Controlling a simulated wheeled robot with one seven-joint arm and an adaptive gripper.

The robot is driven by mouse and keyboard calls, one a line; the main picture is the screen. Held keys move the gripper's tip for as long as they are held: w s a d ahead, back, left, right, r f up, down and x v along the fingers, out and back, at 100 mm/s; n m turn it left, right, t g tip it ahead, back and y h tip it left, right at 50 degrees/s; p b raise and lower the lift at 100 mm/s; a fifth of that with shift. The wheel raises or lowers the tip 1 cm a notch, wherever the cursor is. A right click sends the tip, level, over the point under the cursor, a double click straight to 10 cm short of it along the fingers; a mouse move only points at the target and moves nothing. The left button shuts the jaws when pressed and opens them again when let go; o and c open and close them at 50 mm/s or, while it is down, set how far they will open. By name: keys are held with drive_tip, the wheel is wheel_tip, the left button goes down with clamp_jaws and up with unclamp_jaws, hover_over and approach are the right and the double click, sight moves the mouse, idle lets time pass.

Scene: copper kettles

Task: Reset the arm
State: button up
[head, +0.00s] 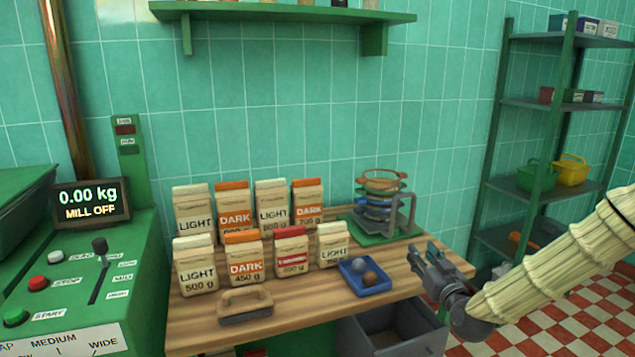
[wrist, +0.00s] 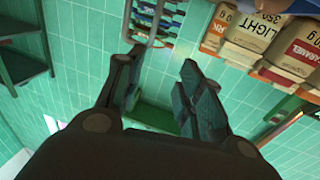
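My gripper (head: 431,264) is at the right end of the wooden table (head: 330,297), in front of the stack of sieves and to the right of a blue tray. In the wrist view its two fingers (wrist: 160,88) stand apart with nothing between them. My arm, in a cream ribbed sleeve, reaches in from the right edge of the head view. The wrist view looks past the fingers at the tiled wall and appears tilted.
Paper bags (head: 196,265) marked light and dark stand in two rows. A blue tray (head: 384,288) holds two balls. A sieve stack (head: 380,205) stands behind. A grey open drawer (head: 433,338) lies below the gripper. A green mill (head: 130,270) is left, shelving (head: 545,103) right.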

drive_tip(key=s+a+f+g+p, duration=0.25)
drive_tip(key=s+f+g, duration=0.25)
drive_tip(key=s+f, duration=0.65)
drive_tip(key=s+a+f+g+p, duration=0.1)
drive_tip(key=s+a+f+g, duration=0.3)
drive_tip(key=s+f, duration=0.75)
drive_tip(key=s+d+f+m+g+h+p, duration=0.1)
drive_tip(key=s+f+g, duration=0.3)
drive_tip(key=s, duration=1)
drive_tip(key=s+d+f+m+g+h+p, duration=0.1)
drive_tip(key=s+f+g, duration=0.4)
drive_tip(key=s+f, duration=0.5)
drive_tip(key=s, duration=0.4)
drive_tip(key=shift+s+f+h+p, duration=0.25)
drive_tip(key=shift+f+h+p, duration=0.15)
